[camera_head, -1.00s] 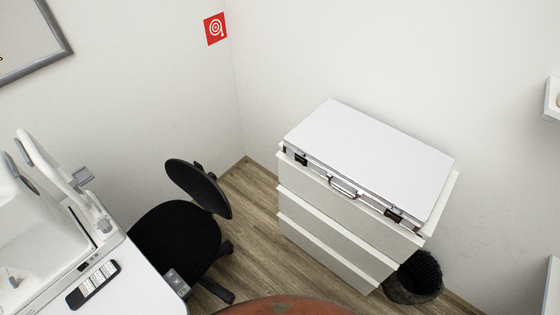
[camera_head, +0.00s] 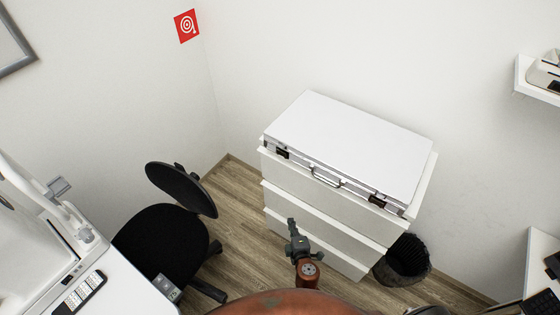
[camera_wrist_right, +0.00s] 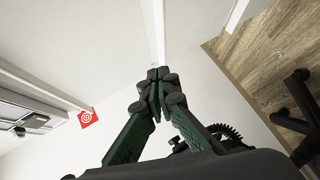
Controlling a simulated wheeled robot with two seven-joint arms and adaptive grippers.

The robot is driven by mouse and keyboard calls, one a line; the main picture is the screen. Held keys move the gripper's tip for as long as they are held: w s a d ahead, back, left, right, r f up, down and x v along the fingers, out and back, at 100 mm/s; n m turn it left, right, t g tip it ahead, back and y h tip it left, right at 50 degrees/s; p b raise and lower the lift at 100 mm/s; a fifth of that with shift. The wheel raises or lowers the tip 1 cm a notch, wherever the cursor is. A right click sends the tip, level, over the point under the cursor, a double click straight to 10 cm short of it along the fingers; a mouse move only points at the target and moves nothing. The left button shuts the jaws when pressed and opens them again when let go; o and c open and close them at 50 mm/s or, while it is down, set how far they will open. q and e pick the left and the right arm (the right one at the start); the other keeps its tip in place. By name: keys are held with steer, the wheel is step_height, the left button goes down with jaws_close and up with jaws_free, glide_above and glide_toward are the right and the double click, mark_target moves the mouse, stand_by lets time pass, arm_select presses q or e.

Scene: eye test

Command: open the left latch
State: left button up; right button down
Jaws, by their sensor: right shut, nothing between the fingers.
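A white case (camera_head: 350,142) with metal edges lies closed on top of a white drawer cabinet. Its left latch (camera_head: 282,153) is a small dark fitting near the left end of the front side. The right latch (camera_head: 377,200) sits near the other end, with the handle (camera_head: 327,178) between them. My right gripper (camera_head: 291,222) is in front of the cabinet, below the handle and apart from the case. In the right wrist view its fingers (camera_wrist_right: 158,78) meet, with nothing between them. That view also shows the case's edge with a latch (camera_wrist_right: 33,120) at far left. My left gripper is out of view.
The cabinet (camera_head: 310,228) stands against the wall. A black chair (camera_head: 165,240) is to its left and a dark bin (camera_head: 404,262) to its right. A white desk with a remote (camera_head: 80,293) is at lower left. A shelf (camera_head: 525,85) projects at right.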

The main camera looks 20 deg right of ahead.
steer(key=w+a+r+n+t, duration=0.1)
steer(key=a+r+t, duration=0.1)
steer(key=r, duration=0.9)
steer(key=w+a+r+n+t, duration=0.1)
steer(key=a+r+n+t, duration=0.1)
steer(key=r, duration=1)
steer(key=shift+a+t+h, duration=0.3)
steer(key=shift+t+h, duration=0.1)
steer(key=shift+t, duration=0.3)
steer(key=p, duration=0.1)
glide_toward(278, 151)
steer(key=w+a, duration=0.2)
steer(key=w, duration=0.1)
steer(key=shift+w+d+r+p, duration=0.15)
steer(key=shift+w+d+p, duration=0.2)
steer(key=shift+w+d, duration=1.05)
